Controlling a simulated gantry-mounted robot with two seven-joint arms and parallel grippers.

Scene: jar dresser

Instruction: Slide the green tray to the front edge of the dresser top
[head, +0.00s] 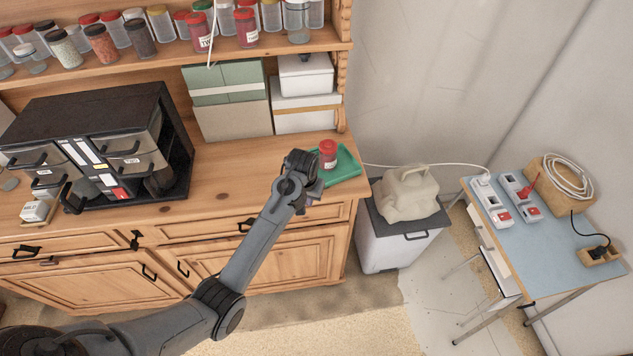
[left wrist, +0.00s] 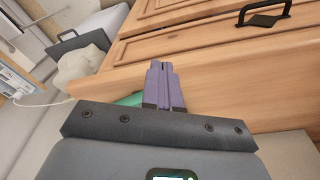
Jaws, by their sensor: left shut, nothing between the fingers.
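The green tray (head: 346,171) lies on the right end of the wooden dresser top (head: 235,170), close to its front edge. A red-lidded jar (head: 327,153) stands upright on the tray. My left gripper (head: 314,192) is at the tray's front left side, and its wrist hides part of the tray. In the left wrist view the purple fingers (left wrist: 164,84) are shut together with nothing between them. A sliver of the green tray (left wrist: 130,99) shows beside them; I cannot tell whether they touch it. My right gripper is not in view.
A black drawer cabinet (head: 85,140) stands on the left of the dresser top, with boxes (head: 230,100) at the back. Jars line the shelf above. A white bin (head: 390,240) with a beige container stands right of the dresser. The wood left of the tray is clear.

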